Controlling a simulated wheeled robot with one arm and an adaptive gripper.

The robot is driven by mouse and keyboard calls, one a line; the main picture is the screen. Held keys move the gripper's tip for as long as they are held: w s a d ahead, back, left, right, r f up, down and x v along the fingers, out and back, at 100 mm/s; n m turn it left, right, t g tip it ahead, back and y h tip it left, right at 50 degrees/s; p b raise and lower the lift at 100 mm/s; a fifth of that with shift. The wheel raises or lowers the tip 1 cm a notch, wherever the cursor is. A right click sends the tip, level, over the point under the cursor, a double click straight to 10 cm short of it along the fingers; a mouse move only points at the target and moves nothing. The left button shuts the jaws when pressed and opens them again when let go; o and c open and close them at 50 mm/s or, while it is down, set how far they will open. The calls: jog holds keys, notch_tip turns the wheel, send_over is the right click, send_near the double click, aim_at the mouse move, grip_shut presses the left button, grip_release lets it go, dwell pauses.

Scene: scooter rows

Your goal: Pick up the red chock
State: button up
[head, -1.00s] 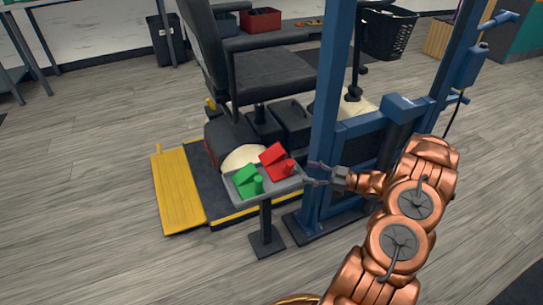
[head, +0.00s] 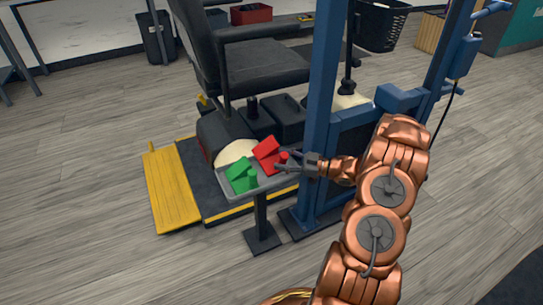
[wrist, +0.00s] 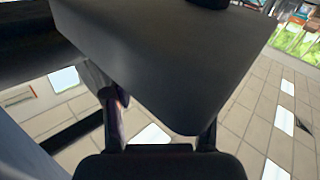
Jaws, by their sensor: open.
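The red chock (head: 268,150) is a wedge with a short round knob, lying on the right part of a small grey tray (head: 283,184) on a post. A green chock (head: 240,177) lies beside it on the left. My gripper (head: 284,162) comes in from the right, open, with its fingertips at the red chock's knob side. I cannot tell whether they touch it. In the wrist view my gripper (wrist: 160,118) shows two spread fingers with a large dark slab above them. The red chock is not clearly visible there.
A blue upright post (head: 322,110) and frame stand just right of the tray, close to my arm. A scooter with a black seat (head: 255,68) stands behind, on a platform with a yellow ramp (head: 172,190). The floor in the left foreground is clear.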

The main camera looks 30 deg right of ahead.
jog(key=shift+c, duration=0.4)
grip_shut()
